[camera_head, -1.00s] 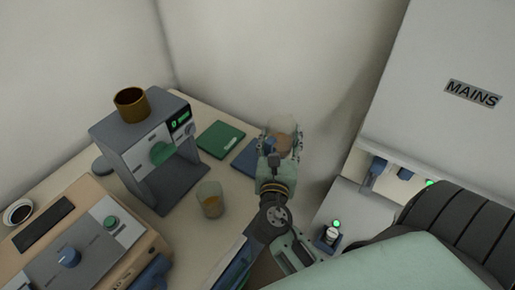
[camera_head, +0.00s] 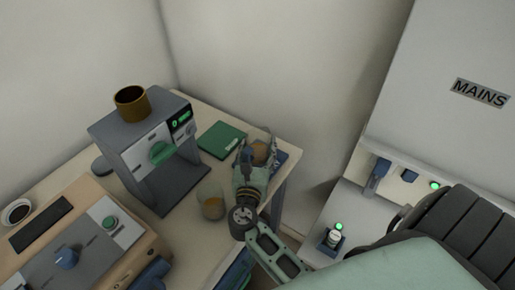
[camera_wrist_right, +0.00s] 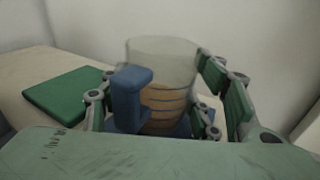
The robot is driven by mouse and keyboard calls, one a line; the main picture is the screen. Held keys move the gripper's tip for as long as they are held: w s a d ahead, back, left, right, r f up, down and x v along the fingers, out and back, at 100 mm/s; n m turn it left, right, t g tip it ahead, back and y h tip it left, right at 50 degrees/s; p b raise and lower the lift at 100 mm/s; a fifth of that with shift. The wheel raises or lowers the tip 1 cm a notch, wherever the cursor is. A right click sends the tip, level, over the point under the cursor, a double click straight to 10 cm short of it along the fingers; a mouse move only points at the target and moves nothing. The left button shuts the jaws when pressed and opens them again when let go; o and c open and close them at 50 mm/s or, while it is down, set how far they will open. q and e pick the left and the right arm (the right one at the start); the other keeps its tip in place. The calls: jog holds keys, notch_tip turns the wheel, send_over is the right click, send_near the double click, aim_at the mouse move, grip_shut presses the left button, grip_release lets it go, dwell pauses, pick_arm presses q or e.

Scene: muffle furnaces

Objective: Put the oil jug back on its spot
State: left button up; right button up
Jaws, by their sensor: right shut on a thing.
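The oil jug (camera_wrist_right: 162,88) is a clear cup with brown-orange oil and a blue handle (camera_wrist_right: 130,95). In the head view the jug (camera_head: 260,150) is partly hidden by my right gripper (camera_head: 256,150), whose fingers are shut around it. The jug is upright. It is over the blue mat (camera_head: 281,160) at the table's right end; I cannot tell whether it touches the mat. The mat also shows low behind the jug in the right wrist view (camera_wrist_right: 183,128). My left gripper is not clearly in view.
A green mat (camera_head: 221,139) lies left of the jug. A grey machine (camera_head: 150,150) carries a brown cup (camera_head: 131,103). A tan device (camera_head: 90,240) is front left. The table (camera_head: 289,152) ends close to the right.

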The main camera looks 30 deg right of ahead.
aim_at(256, 154)
jog(key=shift+f, duration=0.15)
jog(key=o, duration=1.8)
jog(key=shift+c, duration=0.2)
jog(key=shift+r, duration=0.25)
jog(key=b+v, duration=0.1)
jog(key=v, duration=0.5)
jog(key=shift+s+a+f, duration=0.15)
jog(key=shift+s+a, duration=0.4)
jog(key=shift+s, duration=0.05)
